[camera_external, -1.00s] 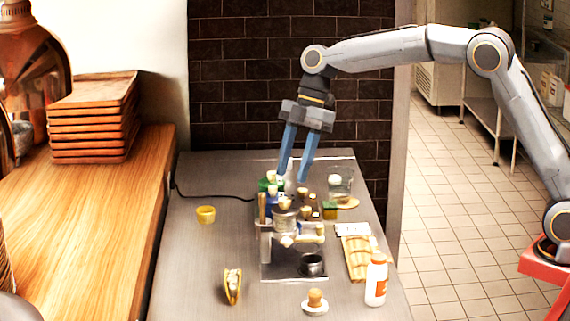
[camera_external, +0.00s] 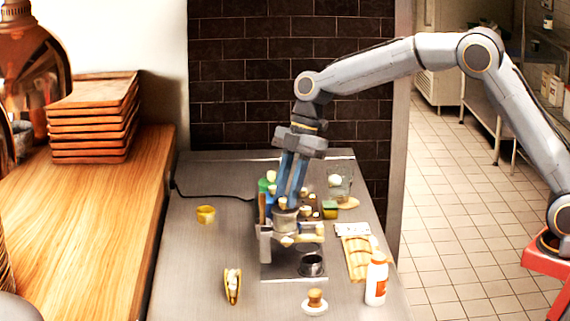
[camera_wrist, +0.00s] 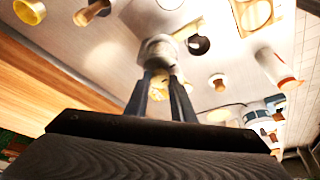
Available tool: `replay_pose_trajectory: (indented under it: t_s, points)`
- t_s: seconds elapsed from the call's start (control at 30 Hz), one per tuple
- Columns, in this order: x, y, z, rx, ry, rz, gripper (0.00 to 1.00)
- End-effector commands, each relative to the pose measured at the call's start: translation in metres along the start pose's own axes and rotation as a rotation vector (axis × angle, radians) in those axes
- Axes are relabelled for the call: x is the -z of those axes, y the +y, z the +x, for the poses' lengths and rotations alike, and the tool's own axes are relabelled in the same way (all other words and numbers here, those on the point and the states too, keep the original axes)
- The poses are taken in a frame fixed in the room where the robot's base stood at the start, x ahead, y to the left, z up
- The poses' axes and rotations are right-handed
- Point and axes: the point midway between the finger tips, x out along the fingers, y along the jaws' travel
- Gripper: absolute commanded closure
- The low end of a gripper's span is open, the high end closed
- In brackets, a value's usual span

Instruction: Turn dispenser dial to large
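The dispenser (camera_external: 266,247) stands on the steel counter with a metal plate in front of it. A round grey dial-like part (camera_external: 283,222) sits on its upper front; it also shows in the wrist view (camera_wrist: 158,48). I cannot read any size marking. My gripper (camera_external: 288,203) points down with its blue fingertips at this grey part. In the wrist view the two fingers (camera_wrist: 161,76) run up to its near edge with a narrow gap between them. I cannot tell whether they touch or clamp it.
Several small bottles and tubs crowd behind the dispenser. A dark cup (camera_external: 311,265) sits on the plate. A white bottle (camera_external: 376,280), a tray (camera_external: 357,257) and a glass (camera_external: 341,180) are to the right.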

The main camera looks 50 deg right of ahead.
Motion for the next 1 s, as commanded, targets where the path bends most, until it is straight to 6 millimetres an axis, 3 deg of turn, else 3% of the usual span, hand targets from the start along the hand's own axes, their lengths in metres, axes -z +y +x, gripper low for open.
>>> replay_pose_trajectory:
  t_s: [0.47,1.0]
  points:
    - [0.0000,-0.0011,-0.0002,-0.034,0.000,0.081,1.00]
    - [0.0018,-0.0053,-0.0009,-0.212,-0.001,0.511,1.00]
